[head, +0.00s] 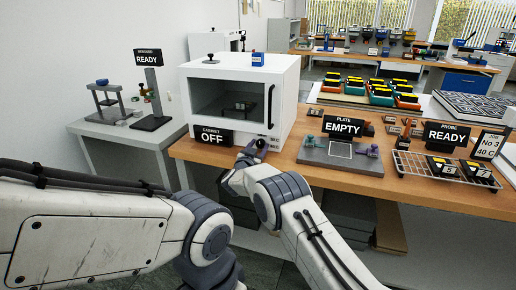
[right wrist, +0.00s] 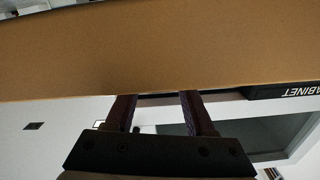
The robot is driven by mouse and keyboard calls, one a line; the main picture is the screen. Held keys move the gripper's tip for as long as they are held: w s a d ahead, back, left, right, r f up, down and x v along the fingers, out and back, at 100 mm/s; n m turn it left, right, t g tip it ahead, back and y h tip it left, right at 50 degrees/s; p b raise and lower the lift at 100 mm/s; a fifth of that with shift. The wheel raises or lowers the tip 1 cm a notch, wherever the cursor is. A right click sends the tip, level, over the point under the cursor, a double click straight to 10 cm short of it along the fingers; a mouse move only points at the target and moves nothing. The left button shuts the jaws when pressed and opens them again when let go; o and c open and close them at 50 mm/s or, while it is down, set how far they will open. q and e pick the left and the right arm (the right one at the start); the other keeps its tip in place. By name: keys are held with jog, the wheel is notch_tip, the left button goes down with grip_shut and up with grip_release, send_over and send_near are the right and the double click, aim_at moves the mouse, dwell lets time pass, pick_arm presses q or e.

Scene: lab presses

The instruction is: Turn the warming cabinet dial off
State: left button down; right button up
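The white warming cabinet (head: 285,82) stands on the near wooden bench, its dark-windowed door closed. A black sign (head: 212,136) at its lower left front reads CABINET OFF; part of it shows upside down in the right wrist view (right wrist: 290,91). My right gripper (head: 258,146) is at the lower right of the cabinet front. In the right wrist view its two dark fingers (right wrist: 155,98) are apart with a clear gap and nothing visibly held. I cannot make out the dial; the gripper covers that area in the head view. My left gripper is out of view.
The plate station (head: 340,158) marked EMPTY and a wire rack (head: 440,168) marked READY stand to the right on the bench (head: 290,165). A grey side table (head: 105,130) with a small press is at left. A blue block (head: 257,59) sits on the cabinet.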

jog(key=shift+s, duration=0.1)
jog(key=v, duration=1)
jog(key=shift+s, duration=0.15)
